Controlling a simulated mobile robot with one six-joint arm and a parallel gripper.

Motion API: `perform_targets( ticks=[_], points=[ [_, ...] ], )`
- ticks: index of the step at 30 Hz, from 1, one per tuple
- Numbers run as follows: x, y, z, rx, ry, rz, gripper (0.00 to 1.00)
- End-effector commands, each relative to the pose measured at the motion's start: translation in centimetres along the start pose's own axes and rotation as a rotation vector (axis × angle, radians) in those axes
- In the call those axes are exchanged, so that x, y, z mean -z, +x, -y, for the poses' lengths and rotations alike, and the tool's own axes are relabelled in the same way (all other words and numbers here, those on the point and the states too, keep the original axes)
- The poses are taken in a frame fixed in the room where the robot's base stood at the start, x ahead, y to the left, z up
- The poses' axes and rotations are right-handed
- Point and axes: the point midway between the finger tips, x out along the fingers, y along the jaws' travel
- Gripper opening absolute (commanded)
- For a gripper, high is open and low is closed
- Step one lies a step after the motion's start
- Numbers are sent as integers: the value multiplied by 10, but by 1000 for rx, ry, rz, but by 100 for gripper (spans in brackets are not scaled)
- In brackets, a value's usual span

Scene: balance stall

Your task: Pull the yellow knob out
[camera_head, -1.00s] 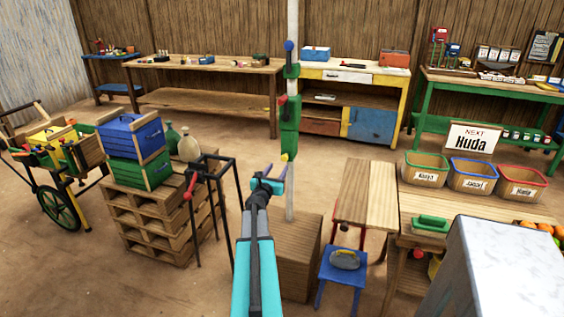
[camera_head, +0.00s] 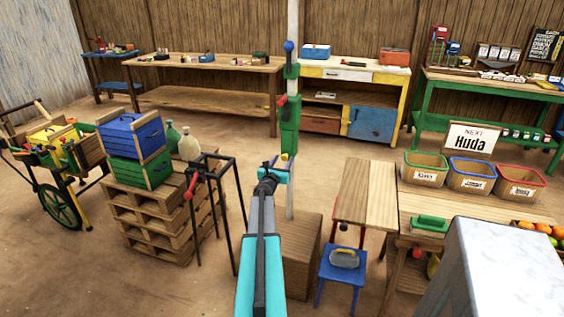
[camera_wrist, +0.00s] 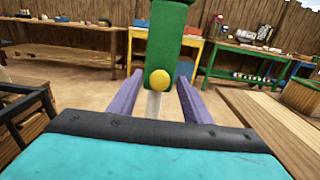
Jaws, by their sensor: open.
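The yellow knob (camera_wrist: 159,78) is a round button at the bottom of a green housing (camera_wrist: 165,40) on a pale upright post. In the wrist view it sits between the two purple fingers of my gripper (camera_wrist: 155,98), which is open. The fingers stand apart on either side, and I cannot tell how far short of the knob their tips are. In the head view the knob (camera_head: 285,156) is a small yellow spot low on the green housing (camera_head: 290,125), just above my gripper (camera_head: 276,164).
The white post (camera_head: 291,200) rises from a wooden box (camera_head: 300,240). A red lever (camera_head: 282,101) and a blue knob (camera_head: 289,46) are higher on the post. A black metal stand (camera_head: 215,180) is left of my arm, and a wooden bench (camera_head: 368,190) is to the right.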

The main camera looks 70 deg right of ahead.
Motion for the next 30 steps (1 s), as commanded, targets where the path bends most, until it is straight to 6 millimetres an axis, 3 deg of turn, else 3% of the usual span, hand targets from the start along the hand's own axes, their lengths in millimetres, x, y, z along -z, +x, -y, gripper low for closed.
perform_targets(
  ticks=[10,18,30],
  points=[
    [0,1,0,0,0,0,43],
    [0,1,0,0,0,0,0],
    [1,-13,0,0,1,0,0]
  ],
)
